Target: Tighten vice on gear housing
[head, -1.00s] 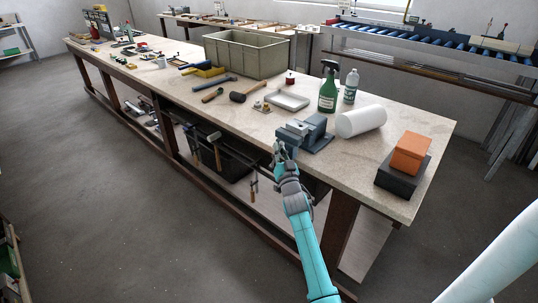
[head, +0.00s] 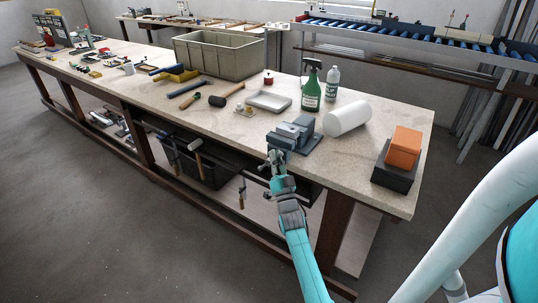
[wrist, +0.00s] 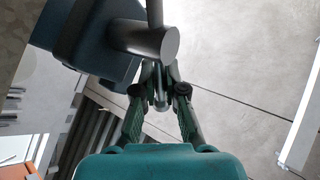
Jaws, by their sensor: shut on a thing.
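The blue-grey vice (head: 298,131) stands on the front edge of the workbench (head: 345,170). My gripper (head: 272,160) is at the vice's front, just off the bench edge. In the wrist view the vice body (wrist: 85,35) is at upper left, with the round end of its screw (wrist: 150,41) facing me. The vice handle (wrist: 160,98), a thin metal bar, passes through the screw head and runs down between my fingers. My gripper (wrist: 160,80) is shut on this bar. I cannot make out a gear housing between the jaws.
A white roll (head: 347,118) and an orange box (head: 404,147) on a dark block are right of the vice. A green spray bottle (head: 311,90) and a shallow tray (head: 268,101) are behind it. A mallet (head: 227,95) lies left. Floor before the bench is clear.

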